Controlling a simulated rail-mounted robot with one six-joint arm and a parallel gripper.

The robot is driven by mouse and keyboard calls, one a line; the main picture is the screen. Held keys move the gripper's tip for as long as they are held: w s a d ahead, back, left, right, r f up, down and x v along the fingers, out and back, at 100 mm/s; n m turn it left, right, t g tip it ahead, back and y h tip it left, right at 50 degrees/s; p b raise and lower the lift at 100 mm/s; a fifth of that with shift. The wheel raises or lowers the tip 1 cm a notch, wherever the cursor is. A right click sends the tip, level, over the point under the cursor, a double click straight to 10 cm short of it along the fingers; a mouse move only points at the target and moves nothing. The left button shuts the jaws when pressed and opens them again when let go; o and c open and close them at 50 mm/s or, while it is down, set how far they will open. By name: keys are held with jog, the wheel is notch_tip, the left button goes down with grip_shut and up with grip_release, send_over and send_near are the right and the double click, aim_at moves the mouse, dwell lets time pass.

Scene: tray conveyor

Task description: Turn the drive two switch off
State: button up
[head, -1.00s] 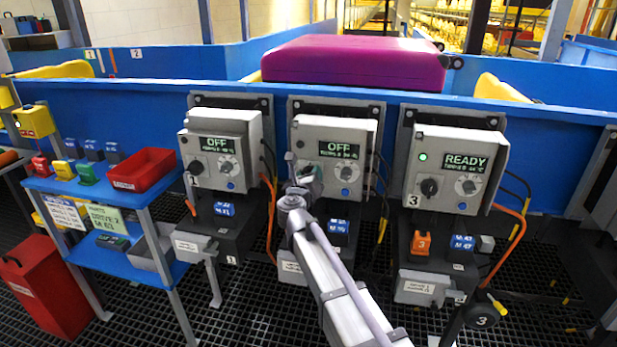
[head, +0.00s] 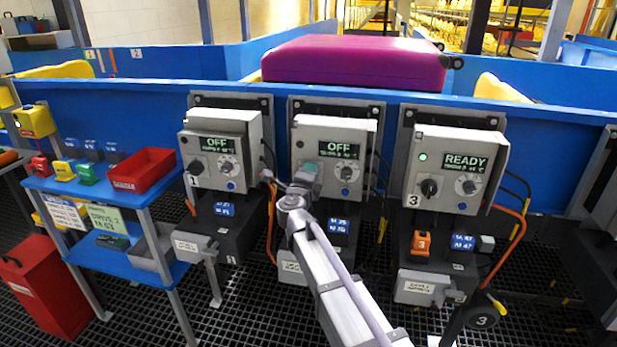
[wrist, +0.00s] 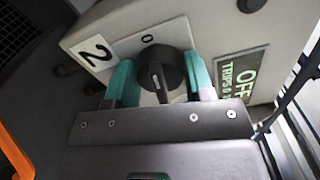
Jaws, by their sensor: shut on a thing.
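The drive two switch is a black round knob (wrist: 158,72) on a white plate beside the number 2, with a 0 mark above it in the wrist view. My gripper (head: 306,176) is at the left of the middle box's face, hiding the knob in the head view. In the wrist view its teal fingers are on either side of the knob, shut on it. The drive two display (head: 339,150) reads OFF. It also shows in the wrist view (wrist: 242,78).
Drive one's box (head: 220,150) on the left reads OFF. Drive three's box (head: 455,170) on the right reads READY with a green light. Cables hang between the boxes. A blue shelf (head: 125,205) with a red bin (head: 145,170) stands at left.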

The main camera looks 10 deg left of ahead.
jog(key=shift+n, duration=1.1)
jog(key=o, duration=0.9)
jog(key=s, duration=0.3)
jog(key=s+a, duration=0.1)
jog(key=s, duration=0.6)
jog(key=shift+s+a, duration=0.2)
jog(key=shift+s, duration=0.2)
